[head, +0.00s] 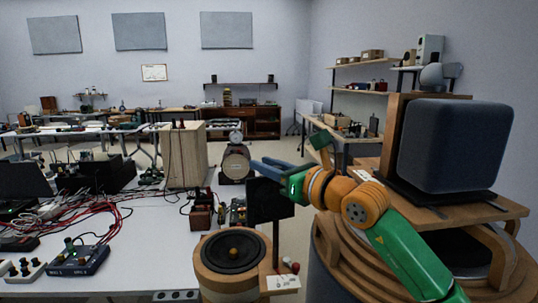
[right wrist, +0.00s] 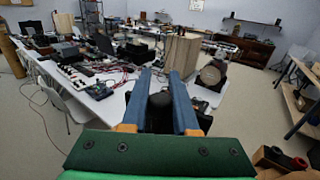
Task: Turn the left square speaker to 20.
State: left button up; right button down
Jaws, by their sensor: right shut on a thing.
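A small black square speaker (head: 268,201) stands upright on a thin post beside a round wooden speaker unit (head: 232,250) in the head view. My right gripper (head: 268,163) reaches in from the right, its blue fingers at the top of the black speaker. In the right wrist view the fingers (right wrist: 159,76) lie on either side of a dark body (right wrist: 160,108), which appears to be this speaker, and are shut on it. A larger blue-grey square speaker (head: 455,146) sits on a wooden stand at right. I can read no number or scale. My left gripper is not in view.
A white table (head: 150,235) at left carries tangled red cables (head: 95,208), a blue control box (head: 78,259) and a wooden box (head: 184,155). A round-faced device (head: 235,162) stands behind the black speaker. Wooden shelves (head: 365,62) hang at back right.

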jog(key=shift+r+n+g+y+p, duration=0.15)
jog(key=shift+n+g+y+p, duration=0.35)
jog(key=shift+g+y+p, duration=0.15)
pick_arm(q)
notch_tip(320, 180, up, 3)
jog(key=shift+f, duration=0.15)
pick_arm(e)
jog(key=shift+s+a+y, duration=0.1)
jog(key=shift+y, duration=0.25)
jog(key=c, duration=0.7)
grip_release()
jog(key=shift+a, duration=0.1)
jog(key=shift+s+d+f, duration=0.1)
jog(key=shift+d+f, duration=0.1)
jog(key=shift+f, duration=0.05)
pick_arm(q)
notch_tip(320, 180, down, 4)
jog(key=b, duration=0.3)
jog(key=shift+b, duration=0.35)
pick_arm(e)
jog(key=v, duration=0.6)
jog(key=shift+s+d+r, duration=0.2)
jog(key=shift+s, duration=0.05)
